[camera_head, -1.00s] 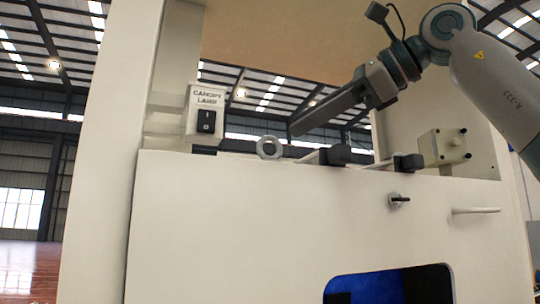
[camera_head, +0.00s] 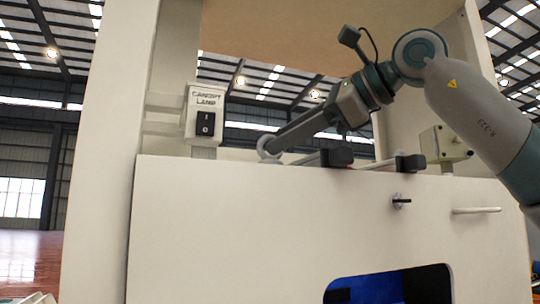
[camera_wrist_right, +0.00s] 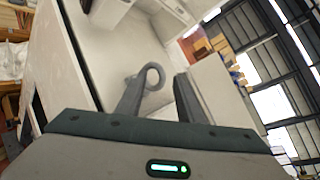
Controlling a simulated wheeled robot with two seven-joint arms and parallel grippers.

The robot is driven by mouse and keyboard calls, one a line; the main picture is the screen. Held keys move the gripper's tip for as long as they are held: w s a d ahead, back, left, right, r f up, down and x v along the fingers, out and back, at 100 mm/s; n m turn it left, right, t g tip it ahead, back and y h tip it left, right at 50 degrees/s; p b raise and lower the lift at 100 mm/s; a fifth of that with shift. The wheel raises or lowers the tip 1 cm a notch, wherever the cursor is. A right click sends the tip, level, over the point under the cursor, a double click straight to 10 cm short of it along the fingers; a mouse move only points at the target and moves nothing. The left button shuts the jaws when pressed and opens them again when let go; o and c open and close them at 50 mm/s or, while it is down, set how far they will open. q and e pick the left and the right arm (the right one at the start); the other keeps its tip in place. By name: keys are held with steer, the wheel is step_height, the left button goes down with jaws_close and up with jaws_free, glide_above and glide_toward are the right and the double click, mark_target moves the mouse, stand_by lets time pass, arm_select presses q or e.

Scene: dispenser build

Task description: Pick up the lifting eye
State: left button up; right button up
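The lifting eye (camera_head: 264,147) is a grey ring standing at the top edge of the white cabinet front, right of the canopy lamp switch. My right gripper (camera_head: 274,143) reaches down to it from the upper right, its fingertips at the ring and partly overlapping it. In the right wrist view the ring of the lifting eye (camera_wrist_right: 154,66) shows between the two finger tips, closer to the left finger. The right gripper (camera_wrist_right: 159,80) is open there, with a gap on the right finger's side. Whether the left finger touches the ring I cannot tell. My left gripper is not in view.
The canopy lamp switch box (camera_head: 205,113) stands left of the ring. Two dark-ended rods (camera_head: 338,157) and a cream box (camera_head: 443,148) lie along the edge to the right. The white front panel (camera_head: 230,225) has a knob (camera_head: 401,201) and a peg (camera_head: 476,210).

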jaws_close()
steer(key=shift+r, duration=0.2)
steer(key=shift+r, duration=0.5)
step_height(320, 180, up, 9)
steer(key=shift+f+p, duration=0.15)
steer(key=shift+p, duration=0.15)
stand_by(1.5)
steer(key=shift+p, duration=0.35)
